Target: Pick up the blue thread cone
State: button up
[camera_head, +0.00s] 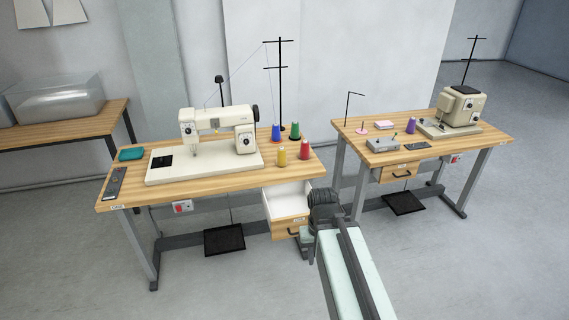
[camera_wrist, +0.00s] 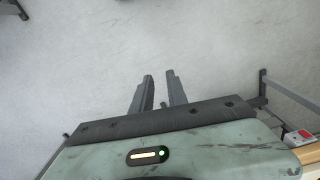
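The blue thread cone (camera_head: 276,132) stands upright at the back right of the left sewing table (camera_head: 225,178). A green cone (camera_head: 295,131) stands close to its right, and a yellow cone (camera_head: 282,158) and a red cone (camera_head: 304,150) stand nearer the front edge. My gripper is at the end of my arm, by the table's open drawer, below and in front of the cones; its fingers are not clear in the head view. In the wrist view my gripper (camera_wrist: 159,77) has its two fingers apart, with only floor between them. The blue cone is not in the wrist view.
A sewing machine (camera_head: 215,137) stands left of the cones. A black thread stand (camera_head: 281,85) rises just behind them. The open drawer (camera_head: 289,206) juts out beside my arm. A second table (camera_head: 430,146) with a machine and a purple cone (camera_head: 411,125) stands right.

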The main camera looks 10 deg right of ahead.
aim_at(276, 136)
jog(key=z, duration=1.8)
jog(key=i, duration=4.45)
jog(key=u, duration=4.65)
